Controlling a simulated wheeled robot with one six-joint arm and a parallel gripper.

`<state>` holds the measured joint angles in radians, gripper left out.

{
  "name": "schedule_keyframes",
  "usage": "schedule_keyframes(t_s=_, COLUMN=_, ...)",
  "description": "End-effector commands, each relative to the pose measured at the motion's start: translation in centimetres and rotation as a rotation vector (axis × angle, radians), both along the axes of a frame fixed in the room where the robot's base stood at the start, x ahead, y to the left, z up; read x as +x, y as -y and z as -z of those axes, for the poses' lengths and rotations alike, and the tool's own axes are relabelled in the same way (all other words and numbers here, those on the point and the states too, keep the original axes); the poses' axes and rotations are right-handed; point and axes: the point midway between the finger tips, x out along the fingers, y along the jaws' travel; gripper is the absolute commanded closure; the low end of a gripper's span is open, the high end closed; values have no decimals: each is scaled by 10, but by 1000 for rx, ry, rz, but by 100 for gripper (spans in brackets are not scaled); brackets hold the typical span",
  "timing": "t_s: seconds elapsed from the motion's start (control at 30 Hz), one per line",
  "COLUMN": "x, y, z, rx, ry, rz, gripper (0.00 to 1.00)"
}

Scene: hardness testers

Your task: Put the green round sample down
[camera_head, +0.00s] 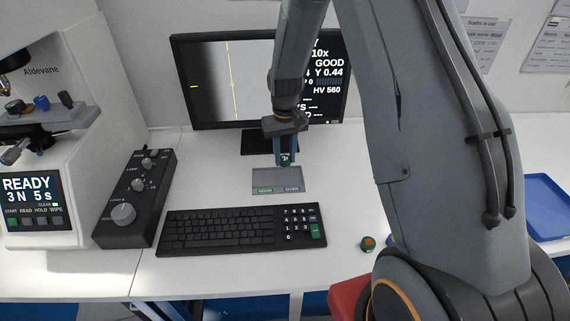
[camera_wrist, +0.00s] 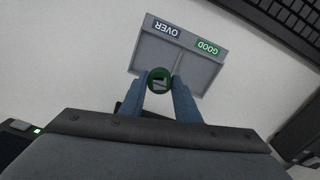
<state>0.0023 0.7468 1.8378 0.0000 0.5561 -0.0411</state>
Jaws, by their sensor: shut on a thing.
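The green round sample (camera_wrist: 159,80) is between the two blue fingers of my gripper (camera_wrist: 160,88) in the wrist view. In the head view my gripper (camera_head: 285,158) points down with the sample (camera_head: 285,160) at its tips. The grey two-part tray (camera_head: 278,192) lies on the table below and just in front of the gripper. In the wrist view the tray (camera_wrist: 146,54) shows a green GOOD label and a dark OVER label, with a divider between. The sample overlaps the tray's near edge there; its height above the tray is hard to tell.
A keyboard (camera_head: 236,232) lies in front of the tray. The monitor (camera_head: 215,85) stands behind my gripper. A black control box (camera_head: 135,198) and a tester (camera_head: 35,180) are at left. Another green round piece with an orange-red top (camera_head: 367,243) lies right of the keyboard. A blue tray (camera_head: 548,205) is far right.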

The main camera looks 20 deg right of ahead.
Motion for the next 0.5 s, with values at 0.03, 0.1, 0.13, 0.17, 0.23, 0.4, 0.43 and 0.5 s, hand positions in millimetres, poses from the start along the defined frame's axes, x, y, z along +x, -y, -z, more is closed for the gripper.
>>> schedule_keyframes(t_s=0.03, x=-1, y=0, z=4, rx=0, ry=-3, rz=0, gripper=94)
schedule_keyframes(t_s=0.1, x=-1, y=0, z=12, rx=0, ry=-4, rz=0, gripper=94)
schedule_keyframes(t_s=0.13, x=-2, y=0, z=17, rx=0, ry=-4, rz=0, gripper=94)
schedule_keyframes(t_s=0.17, x=-1, y=0, z=21, rx=0, ry=-4, rz=0, gripper=94)
schedule_keyframes(t_s=0.23, x=-2, y=0, z=30, rx=0, ry=-4, rz=0, gripper=94)
schedule_keyframes(t_s=0.4, x=-1, y=0, z=41, rx=0, ry=-1, rz=-1, gripper=94)
schedule_keyframes(t_s=0.43, x=0, y=0, z=42, rx=0, ry=-1, rz=-1, gripper=94)
schedule_keyframes(t_s=0.5, x=0, y=0, z=42, rx=0, ry=-1, rz=-1, gripper=94)
